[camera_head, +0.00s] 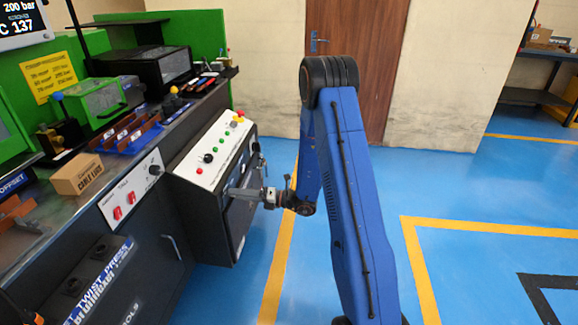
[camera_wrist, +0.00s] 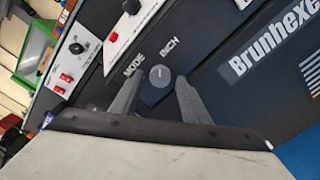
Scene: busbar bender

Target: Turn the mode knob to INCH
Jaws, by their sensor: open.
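The mode knob (camera_wrist: 160,76) is a small round dark grey knob on a black panel in the wrist view. It has a short light mark on its face; its exact setting is hard to read. The white word INCH (camera_wrist: 170,47) is printed just above it and MODE (camera_wrist: 133,65) to its upper left. My gripper (camera_wrist: 158,79) is open, with one finger on each side of the knob and a gap visible on both sides. In the head view my gripper (camera_head: 236,190) is at the front of the black control cabinet (camera_head: 222,226), and the knob is hidden there.
A sloped white control panel (camera_head: 210,155) with buttons and a red emergency stop (camera_head: 240,113) tops the cabinet. A bench with a cardboard box (camera_head: 77,174) and a switch panel (camera_head: 133,192) stands to the left. The blue floor to the right is clear.

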